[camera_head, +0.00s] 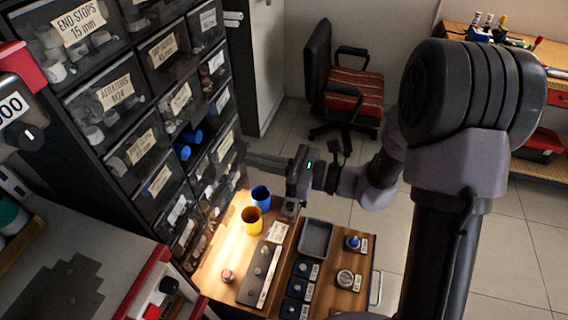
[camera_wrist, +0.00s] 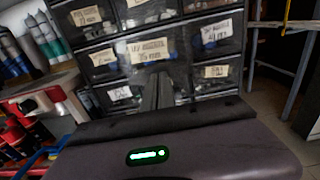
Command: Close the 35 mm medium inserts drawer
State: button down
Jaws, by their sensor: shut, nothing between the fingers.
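The cabinet (camera_head: 95,175) of small dark, see-through drawers stands at the left. In the wrist view, a drawer (camera_wrist: 165,70) in the middle has a label that seems to end in 35 mm, with blue parts behind its front; its full wording is too blurred to read. In the head view, blue parts (camera_head: 190,136) show among the drawers near my fingers. My gripper (camera_head: 250,160) is shut and empty, pointing left at the cabinet. In the wrist view its fingertips (camera_wrist: 158,80) overlap that drawer's front. I cannot tell whether they touch, or how far the drawer stands out.
A lit wooden worktop (camera_head: 228,245) below my gripper holds a blue cup (camera_head: 261,195), a yellow cup (camera_head: 252,219), a grey tray (camera_head: 315,239) and small fittings. A chair (camera_head: 345,85) stands behind. Tiled floor lies open to the right of the worktop.

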aim_at(224, 151)
jog(key=x, duration=0.8)
jog(key=shift+a+p, duration=0.1)
jog(key=shift+p, duration=0.3)
jog(key=shift+w+r, duration=0.1)
